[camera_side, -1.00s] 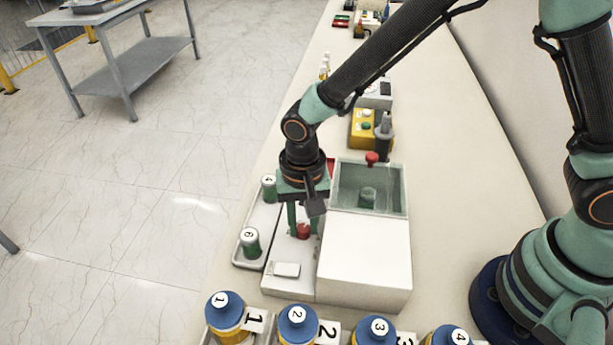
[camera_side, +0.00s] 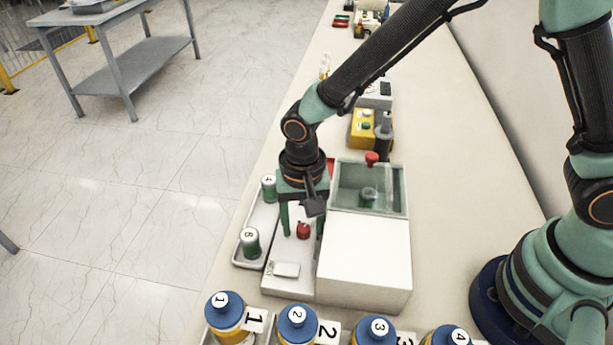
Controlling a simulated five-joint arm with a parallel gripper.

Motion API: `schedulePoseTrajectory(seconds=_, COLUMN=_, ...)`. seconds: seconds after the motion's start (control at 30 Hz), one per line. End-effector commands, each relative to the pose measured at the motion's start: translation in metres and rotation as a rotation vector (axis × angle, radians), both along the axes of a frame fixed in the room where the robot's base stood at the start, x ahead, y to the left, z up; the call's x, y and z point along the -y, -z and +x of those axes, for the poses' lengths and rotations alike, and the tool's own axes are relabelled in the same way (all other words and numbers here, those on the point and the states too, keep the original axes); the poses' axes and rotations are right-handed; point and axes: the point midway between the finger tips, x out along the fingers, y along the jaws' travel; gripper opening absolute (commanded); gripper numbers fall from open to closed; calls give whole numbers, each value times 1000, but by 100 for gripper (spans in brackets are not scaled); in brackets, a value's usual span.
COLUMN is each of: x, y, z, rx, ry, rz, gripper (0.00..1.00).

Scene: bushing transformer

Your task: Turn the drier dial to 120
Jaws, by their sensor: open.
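The drier is a white box (camera_side: 365,262) with a glass-walled chamber (camera_side: 370,188) at its back and a lower white panel along its left side. A red dial (camera_side: 303,231) sits on that panel. My gripper (camera_side: 303,233) points down over the panel, its green fingers spread apart on either side of the dial. The fingers look clear of the dial, though I cannot tell the exact gap. The dial's markings and its setting are too small to read.
A tray (camera_side: 246,262) with green numbered cans (camera_side: 250,243) lies left of the drier. Blue-capped numbered bottles (camera_side: 297,323) line the front. A yellow button box (camera_side: 363,128) and a dark upright device (camera_side: 383,138) stand behind. The bench right of the drier is clear.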

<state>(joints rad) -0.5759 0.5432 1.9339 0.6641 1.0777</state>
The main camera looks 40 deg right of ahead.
Motion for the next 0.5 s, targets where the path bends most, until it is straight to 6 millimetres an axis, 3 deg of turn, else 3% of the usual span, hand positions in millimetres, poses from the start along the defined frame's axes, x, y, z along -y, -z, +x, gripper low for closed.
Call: schedulePoseTrajectory(seconds=0.5, x=0, y=0, z=0, rx=-1, ry=-481, rz=-1, gripper=62)
